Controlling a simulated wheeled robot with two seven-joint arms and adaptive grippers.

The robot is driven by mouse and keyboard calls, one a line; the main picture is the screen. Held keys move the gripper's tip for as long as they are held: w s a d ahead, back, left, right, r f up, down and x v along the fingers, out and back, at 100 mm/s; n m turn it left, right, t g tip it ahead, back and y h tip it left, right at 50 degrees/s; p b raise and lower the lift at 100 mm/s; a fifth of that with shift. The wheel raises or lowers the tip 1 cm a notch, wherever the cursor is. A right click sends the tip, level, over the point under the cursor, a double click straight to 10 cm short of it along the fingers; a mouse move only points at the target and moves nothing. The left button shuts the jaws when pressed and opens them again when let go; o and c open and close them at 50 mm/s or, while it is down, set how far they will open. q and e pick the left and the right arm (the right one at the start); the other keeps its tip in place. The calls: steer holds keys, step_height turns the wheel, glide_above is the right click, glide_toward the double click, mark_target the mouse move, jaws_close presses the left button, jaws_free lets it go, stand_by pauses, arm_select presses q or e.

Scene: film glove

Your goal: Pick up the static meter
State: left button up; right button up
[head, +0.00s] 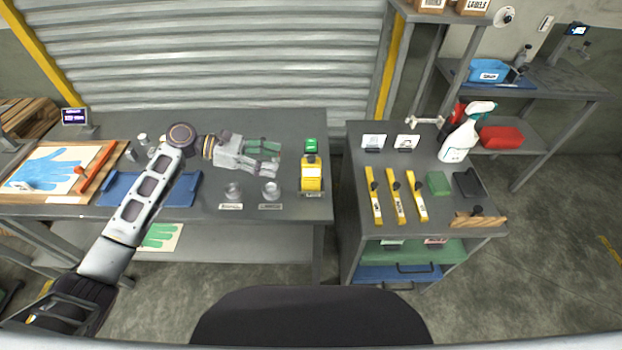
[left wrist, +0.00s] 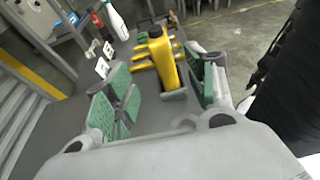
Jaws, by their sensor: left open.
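The static meter looks to be the yellow upright device (head: 311,172) with a dark top, in a small grey holder at the right end of the left bench. It also shows in the left wrist view (left wrist: 163,62), beyond and between the fingertips. My left gripper (head: 274,160) is just left of it, pointing right at it, with a gap between. In the left wrist view the green-padded fingers (left wrist: 165,92) are spread apart with nothing between them. My right gripper is in neither view.
Past a narrow gap, the right cabinet holds yellow tools (head: 396,196) and a spray bottle (head: 466,135). A blue tray (head: 170,190) lies under my left arm.

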mark_target(311, 166)
arm_select(q)
steer(key=x, duration=0.6)
steer(key=shift+d+p, duration=0.25)
steer(key=shift+p, duration=0.1)
steer(key=shift+d, duration=0.1)
steer(key=shift+s+d, duration=0.1)
steer(key=shift+d, duration=0.5)
steer(key=p+x, duration=0.1)
steer(key=x, duration=0.1)
steer(key=shift+d, duration=0.35)
steer(key=shift+d+f, duration=0.2)
steer(key=shift+d, duration=0.35)
steer(key=shift+c, duration=0.5)
jaws_close()
